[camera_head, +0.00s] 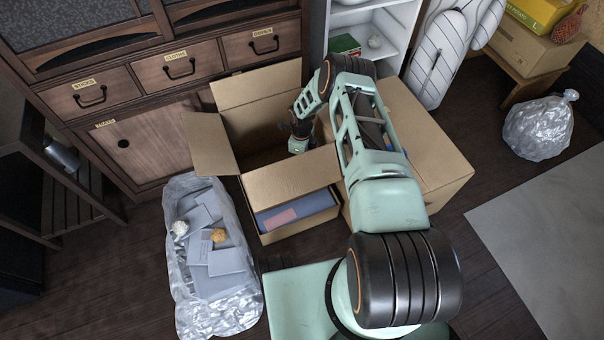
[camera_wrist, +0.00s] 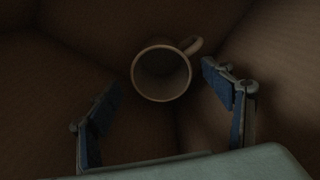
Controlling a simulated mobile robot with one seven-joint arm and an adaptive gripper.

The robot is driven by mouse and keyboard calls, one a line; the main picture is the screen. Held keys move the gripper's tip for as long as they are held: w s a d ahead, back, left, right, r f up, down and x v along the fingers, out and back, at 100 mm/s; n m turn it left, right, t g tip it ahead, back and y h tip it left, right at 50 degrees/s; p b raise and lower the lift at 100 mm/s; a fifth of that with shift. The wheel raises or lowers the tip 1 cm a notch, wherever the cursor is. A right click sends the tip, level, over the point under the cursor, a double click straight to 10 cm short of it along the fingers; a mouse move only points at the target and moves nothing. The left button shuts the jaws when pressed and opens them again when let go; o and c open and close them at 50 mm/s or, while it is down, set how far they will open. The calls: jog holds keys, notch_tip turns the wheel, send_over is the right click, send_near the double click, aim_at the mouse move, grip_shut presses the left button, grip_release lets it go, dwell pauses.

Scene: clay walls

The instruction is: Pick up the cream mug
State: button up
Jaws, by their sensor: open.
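The cream mug (camera_wrist: 161,73) shows in the wrist view inside a dim brown cardboard box. I look into its open mouth, and its handle (camera_wrist: 194,45) points to the upper right. My gripper (camera_wrist: 163,93) is open, with one blue-padded finger at the left and one at the right. The mug lies between and a little beyond the fingertips, and I see no contact. In the head view my arm reaches down into the open cardboard box (camera_head: 228,92). The mug is hidden there, and the gripper's fingers cannot be made out.
The box's walls and raised flaps surround my wrist. A closed carton (camera_head: 440,165) is at the right. A wooden cabinet (camera_head: 145,150) stands behind. A plastic bag of grey pieces (camera_head: 188,290) lies front left.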

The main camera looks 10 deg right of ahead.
jog(key=f, duration=0.1)
jog(key=f+b, duration=0.1)
jog(key=f, duration=0.2)
jog(key=shift+s+d, duration=0.15)
jog(key=shift+d, duration=0.1)
jog(key=c, duration=1.5)
jog(key=shift+r, duration=0.1)
